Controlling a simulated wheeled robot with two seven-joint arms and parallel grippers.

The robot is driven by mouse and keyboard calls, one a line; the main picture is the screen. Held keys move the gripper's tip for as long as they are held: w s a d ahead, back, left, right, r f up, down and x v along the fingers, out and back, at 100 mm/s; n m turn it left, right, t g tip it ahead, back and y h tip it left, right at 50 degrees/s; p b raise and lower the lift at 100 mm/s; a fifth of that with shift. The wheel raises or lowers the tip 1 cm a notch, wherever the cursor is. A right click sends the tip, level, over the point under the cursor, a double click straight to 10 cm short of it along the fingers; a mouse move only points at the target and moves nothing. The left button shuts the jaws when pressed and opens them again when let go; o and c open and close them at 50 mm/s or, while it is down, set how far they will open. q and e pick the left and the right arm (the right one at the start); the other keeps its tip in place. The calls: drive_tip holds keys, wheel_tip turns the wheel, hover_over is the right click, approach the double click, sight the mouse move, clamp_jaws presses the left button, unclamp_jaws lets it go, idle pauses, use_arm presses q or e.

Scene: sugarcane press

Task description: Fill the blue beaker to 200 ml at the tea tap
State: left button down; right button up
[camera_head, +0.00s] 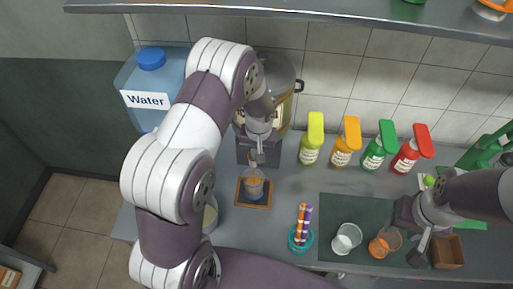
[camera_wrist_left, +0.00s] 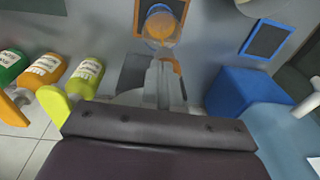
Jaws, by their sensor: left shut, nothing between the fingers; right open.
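The blue beaker (camera_head: 254,187) stands upright on a brown-edged square pad, below the tea dispenser (camera_head: 284,80). It holds brown-orange liquid; I cannot read its level against the marks. It also shows in the left wrist view (camera_wrist_left: 160,24). My left gripper (camera_head: 258,156) is shut and empty, above and behind the beaker, at the dispenser's front. In the left wrist view its fingers (camera_wrist_left: 165,80) are together beside a small orange piece. The tap itself is mostly hidden by my left arm. My right gripper (camera_head: 416,246) is open and empty, near an orange beaker.
A clear beaker (camera_head: 346,239) and the orange beaker (camera_head: 383,243) are on a dark mat (camera_head: 335,207). A teal cup (camera_head: 300,239) holds striped sticks. Several coloured bottles (camera_head: 343,150) line the wall. A water container (camera_head: 145,105) is at the left.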

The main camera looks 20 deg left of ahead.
use_arm(q)
drive_tip(key=shift+s+f, duration=0.35)
drive_tip(key=shift+s, duration=0.1)
idle(0.5)
drive_tip(key=r+p, duration=0.2)
drive_tip(key=r, duration=0.1)
drive_tip(key=r+p, duration=0.1)
drive_tip(key=shift+w+r+p, duration=0.25)
drive_tip(key=shift+w+p, duration=0.1)
drive_tip(key=shift+w, duration=0.05)
drive_tip(key=shift+d+r+b, duration=0.1)
drive_tip(key=shift+r+b, duration=0.4)
drive_tip(key=shift+b, duration=0.45)
wheel_tip(320, 180, up, 9)
drive_tip(key=b, duration=0.2)
drive_tip(key=shift+s+d+r, duration=0.15)
drive_tip(key=shift+s+d, duration=0.15)
drive_tip(key=shift+d, duration=0.05)
use_arm(e)
drive_tip(key=shift+s+d+f, duration=0.3)
drive_tip(key=shift+s+f, duration=0.1)
use_arm(q)
drive_tip(key=shift+w, duration=0.15)
use_arm(e)
drive_tip(key=shift+w, duration=0.1)
